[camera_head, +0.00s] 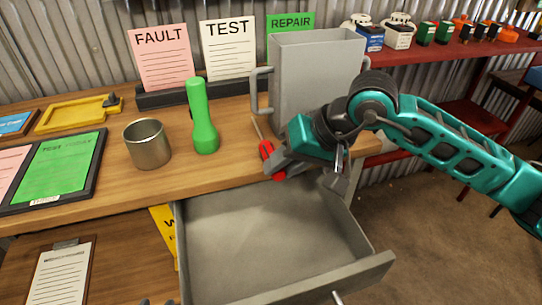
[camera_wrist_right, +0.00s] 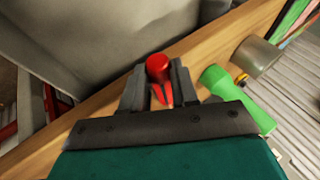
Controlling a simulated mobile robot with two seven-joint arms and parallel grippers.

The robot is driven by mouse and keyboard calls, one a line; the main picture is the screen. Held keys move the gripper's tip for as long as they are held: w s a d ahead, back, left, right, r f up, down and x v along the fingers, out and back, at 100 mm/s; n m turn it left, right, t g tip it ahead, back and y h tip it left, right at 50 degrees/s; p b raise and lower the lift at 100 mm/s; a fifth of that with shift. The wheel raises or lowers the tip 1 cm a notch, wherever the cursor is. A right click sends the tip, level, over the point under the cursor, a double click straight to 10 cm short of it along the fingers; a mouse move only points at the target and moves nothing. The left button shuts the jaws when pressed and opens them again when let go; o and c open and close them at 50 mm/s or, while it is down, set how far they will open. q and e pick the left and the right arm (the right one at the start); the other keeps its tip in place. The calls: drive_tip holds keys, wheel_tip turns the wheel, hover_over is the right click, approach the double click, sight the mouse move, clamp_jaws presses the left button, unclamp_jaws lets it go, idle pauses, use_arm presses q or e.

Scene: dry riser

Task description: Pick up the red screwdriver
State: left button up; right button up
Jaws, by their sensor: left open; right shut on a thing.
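The red screwdriver (camera_head: 266,150) is on the wooden workbench near its front edge, in front of the grey metal bin, with its thin shaft pointing back toward the bin. My right gripper (camera_head: 278,168) reaches in from the right and is shut on its red handle. In the right wrist view, the red handle (camera_wrist_right: 158,70) sits between the two dark fingers of my right gripper (camera_wrist_right: 158,88). The fingers hide part of the handle. Only small grey tips of my left gripper (camera_head: 157,302) show at the bottom edge of the head view; it is open.
The grey metal bin (camera_head: 312,80) stands behind the screwdriver. A green flashlight (camera_head: 203,120) and a metal cup (camera_head: 147,146) stand to the left. An open, empty-looking drawer (camera_head: 265,240) juts out below the bench edge. A red shelf (camera_head: 440,45) is at the back right.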

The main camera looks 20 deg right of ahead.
drive_tip(key=shift+c, duration=1.4)
clamp_jaws()
drive_tip(key=shift+r, duration=0.15)
